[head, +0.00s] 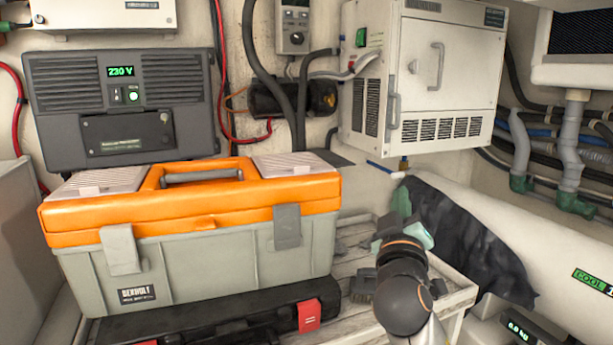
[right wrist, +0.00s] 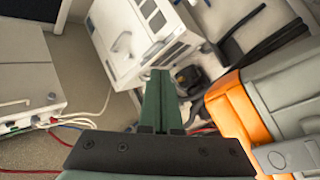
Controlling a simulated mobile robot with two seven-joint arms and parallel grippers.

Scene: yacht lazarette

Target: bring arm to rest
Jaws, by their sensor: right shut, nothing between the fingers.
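My right gripper (head: 402,215) is above the right end of the wooden bench in the head view, to the right of the orange and grey toolbox. Its green fingers also show in the right wrist view (right wrist: 160,100), pressed together and empty. My right arm comes in from the bottom of the head view. My left gripper is not in the head view.
A toolbox (head: 190,225) and a black case (head: 235,318) sit on the bench (head: 352,320). A white cabinet (head: 425,85) hangs behind my right gripper. A dark cloth (head: 465,240) lies over a white cylinder (head: 560,245) at right.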

